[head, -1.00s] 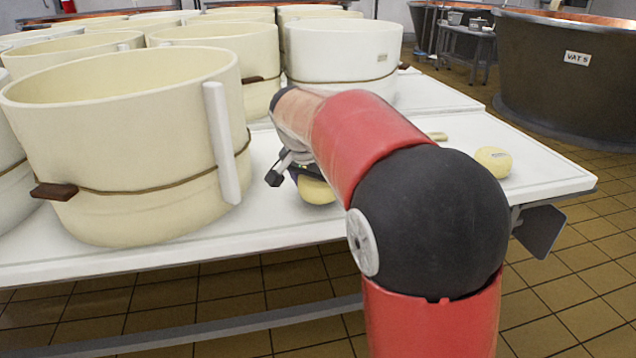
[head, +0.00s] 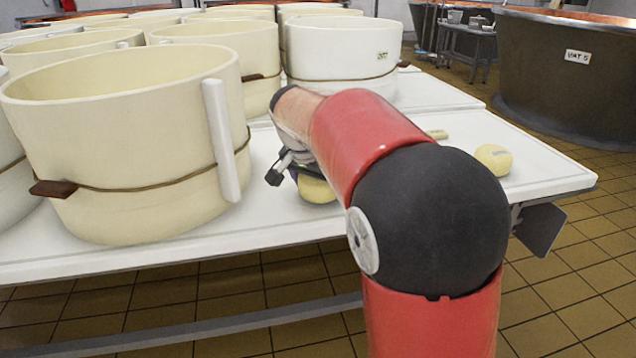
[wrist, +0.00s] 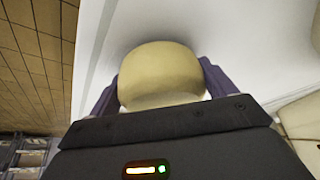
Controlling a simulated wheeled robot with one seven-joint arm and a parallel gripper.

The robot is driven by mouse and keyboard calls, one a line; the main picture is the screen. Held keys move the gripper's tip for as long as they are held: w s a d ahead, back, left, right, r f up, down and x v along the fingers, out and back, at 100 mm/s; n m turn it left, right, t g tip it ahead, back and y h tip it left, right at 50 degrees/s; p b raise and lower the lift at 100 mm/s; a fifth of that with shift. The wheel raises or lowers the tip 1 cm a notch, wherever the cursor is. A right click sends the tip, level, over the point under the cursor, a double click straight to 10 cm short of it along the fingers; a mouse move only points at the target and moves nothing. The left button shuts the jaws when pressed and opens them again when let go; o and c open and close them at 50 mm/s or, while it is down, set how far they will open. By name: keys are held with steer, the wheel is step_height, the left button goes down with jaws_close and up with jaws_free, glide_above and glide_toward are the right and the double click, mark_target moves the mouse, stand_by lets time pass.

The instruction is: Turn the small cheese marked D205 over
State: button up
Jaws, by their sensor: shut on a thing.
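A small pale-yellow cheese (wrist: 160,76) is between the two fingers of my gripper (wrist: 160,88) in the wrist view, one finger on each side. My gripper is shut on it. In the head view this cheese (head: 316,190) shows partly below my gripper (head: 292,176), low over the white table, and my arm hides the rest. I cannot tell whether it touches the table. No mark is readable on it. A second small cheese (head: 493,158) lies on the table to the right, with a small label whose text I cannot read.
A large cream mould (head: 130,140) with a strap stands just left of my gripper. Several more moulds stand behind, one white (head: 342,50). A small yellowish piece (head: 437,134) lies near the second cheese. The white table (head: 545,178) is clear at the right edge.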

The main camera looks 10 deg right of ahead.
mark_target(311, 180)
steer(key=shift+f+b, duration=0.35)
steer(key=shift+f, duration=0.1)
stand_by(0.4)
steer(key=o, duration=1.3)
steer(key=p+v, duration=0.2)
steer(key=v, duration=0.5)
steer(key=shift+r, duration=0.35)
steer(key=s+n+y+p, duration=0.1)
steer(key=s+n+p, duration=0.2)
steer(key=s, duration=0.5)
steer(key=s+d+r+n+t+y+p, duration=0.1)
steer(key=s+n+p, duration=0.1)
steer(key=s, duration=0.7)
steer(key=s+d+r+n+t+y+p, duration=0.1)
steer(key=s+n+p, duration=0.2)
steer(key=s, duration=0.6)
steer(key=shift+s+d+n+p, duration=0.2)
steer(key=shift+n+p, duration=0.1)
steer(key=shift+p, duration=0.8)
